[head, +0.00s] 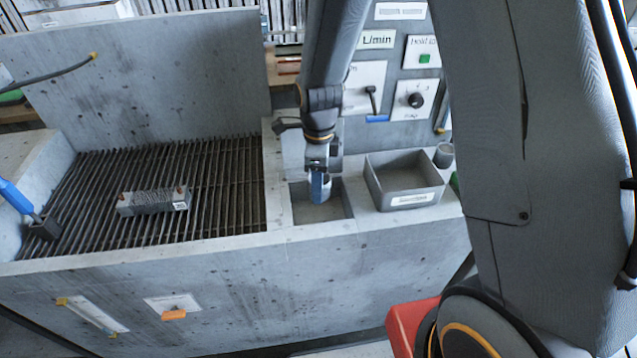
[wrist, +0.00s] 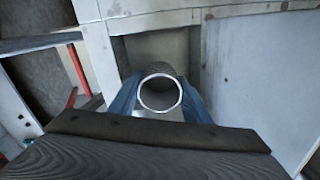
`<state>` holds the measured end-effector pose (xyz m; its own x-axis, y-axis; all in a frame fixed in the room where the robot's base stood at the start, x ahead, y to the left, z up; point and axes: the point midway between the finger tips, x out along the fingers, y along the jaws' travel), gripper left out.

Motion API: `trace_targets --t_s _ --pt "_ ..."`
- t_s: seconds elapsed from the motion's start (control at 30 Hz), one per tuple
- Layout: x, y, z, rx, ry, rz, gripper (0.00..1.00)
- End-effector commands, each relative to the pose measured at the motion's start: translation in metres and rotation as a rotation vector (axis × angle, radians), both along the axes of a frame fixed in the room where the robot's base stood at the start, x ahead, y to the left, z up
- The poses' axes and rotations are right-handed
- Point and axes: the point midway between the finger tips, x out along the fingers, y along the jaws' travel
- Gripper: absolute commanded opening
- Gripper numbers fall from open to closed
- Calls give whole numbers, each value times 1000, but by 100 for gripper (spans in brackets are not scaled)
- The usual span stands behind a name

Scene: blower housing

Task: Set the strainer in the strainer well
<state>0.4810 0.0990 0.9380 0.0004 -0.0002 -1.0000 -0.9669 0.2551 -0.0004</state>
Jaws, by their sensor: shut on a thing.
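The strainer (wrist: 160,94) is a grey cylinder with a bright round rim at its near end. In the wrist view it sits between the two blue fingers of my gripper (wrist: 160,100), which is shut on it. In the head view my gripper (head: 320,188) points down over the strainer well (head: 323,212), a square recess in the concrete ledge. The well also shows as a recess (wrist: 150,48) behind the strainer in the wrist view. The strainer's lower end is hidden, so I cannot tell how deep it is or whether it touches the well.
A grey open bin (head: 405,180) stands right of the well, with a small cup (head: 444,155) beside it. On the left is a slatted grate (head: 225,180) bearing a finned metal block (head: 153,200). A panel with a knob (head: 416,100) rises behind.

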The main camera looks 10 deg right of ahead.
Motion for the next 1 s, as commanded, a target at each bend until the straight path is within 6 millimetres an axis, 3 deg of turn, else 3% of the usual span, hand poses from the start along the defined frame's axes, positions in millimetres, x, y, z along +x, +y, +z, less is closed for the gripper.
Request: trace_targets --t_s 1.0 --pt "0 0 -31 0 0 0 18"
